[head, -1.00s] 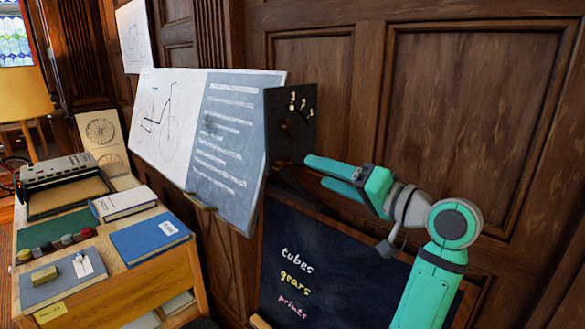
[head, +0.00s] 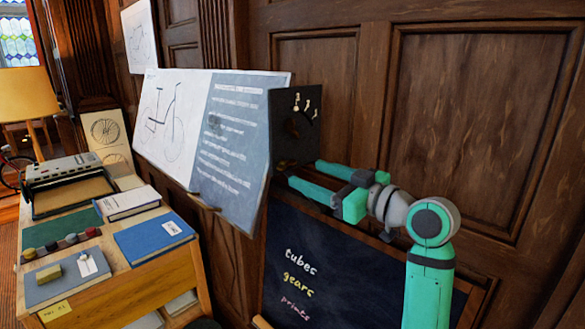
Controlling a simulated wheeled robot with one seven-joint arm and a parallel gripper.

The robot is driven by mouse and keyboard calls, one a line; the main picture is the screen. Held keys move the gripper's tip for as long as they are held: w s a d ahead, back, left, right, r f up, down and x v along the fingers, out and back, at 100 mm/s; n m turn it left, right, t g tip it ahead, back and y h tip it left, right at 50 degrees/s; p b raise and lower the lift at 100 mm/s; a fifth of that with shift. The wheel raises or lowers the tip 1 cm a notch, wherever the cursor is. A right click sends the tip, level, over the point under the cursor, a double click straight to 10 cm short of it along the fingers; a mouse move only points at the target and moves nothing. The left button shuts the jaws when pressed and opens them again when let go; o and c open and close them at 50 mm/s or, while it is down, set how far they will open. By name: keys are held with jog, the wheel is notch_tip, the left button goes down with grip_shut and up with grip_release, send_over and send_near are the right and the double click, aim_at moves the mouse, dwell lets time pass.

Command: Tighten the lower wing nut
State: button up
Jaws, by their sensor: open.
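A dark plate (head: 284,104) stands at the right end of the tilted drawing board (head: 168,92). It carries a pale curved scale of marks near its top. A small dark knob-like part (head: 292,129), perhaps a wing nut, sits on the plate below the marks. I cannot clearly make out a lower wing nut; the area at the plate's bottom is dark and partly behind my fingers. My gripper (head: 304,174) is open and empty, its two green fingers pointing left at the plate's lower edge. I cannot tell whether they touch anything.
A chalkboard (head: 330,262) with coloured words stands below my gripper. A wooden desk (head: 165,257) with books, a typewriter-like machine (head: 66,170) and several small pots is at left. A wood-panelled wall (head: 475,100) rises close behind my arm.

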aim_at(290, 166)
jog(key=x, duration=0.7)
jog(key=c, duration=1)
